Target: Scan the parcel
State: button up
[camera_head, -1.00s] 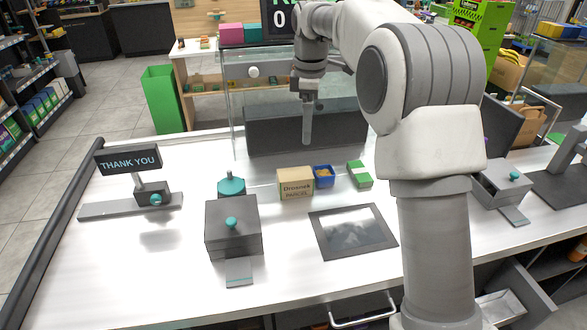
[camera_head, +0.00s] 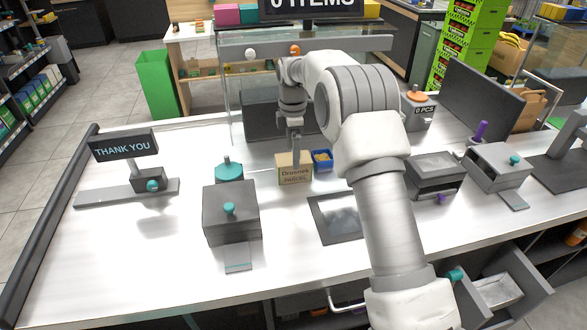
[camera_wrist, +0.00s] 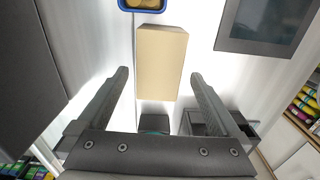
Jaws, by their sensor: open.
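The parcel (camera_head: 294,173) is a tan cardboard box with dark lettering, standing on the white counter. My gripper (camera_head: 296,148) is just above and behind the parcel's top in the head view. In the wrist view the parcel (camera_wrist: 161,62) lies across the gap between the two open fingers of my gripper (camera_wrist: 159,73), with space on both sides. Whether the fingertips reach below its top I cannot tell. A flat dark-framed glass panel (camera_head: 326,231) is set in the counter to the right of the parcel, partly hidden by my arm.
A blue tub (camera_head: 322,160) stands close at the parcel's right; its yellowish contents show in the wrist view. A dark grey box with a teal knob (camera_head: 229,228) stands left. A glass screen (camera_head: 232,100) rises behind.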

aim_at(286, 174)
jog(key=shift+d+f, duration=0.1)
jog(key=shift+f, duration=3.25)
jog(key=shift+w, duration=0.1)
grip_shut()
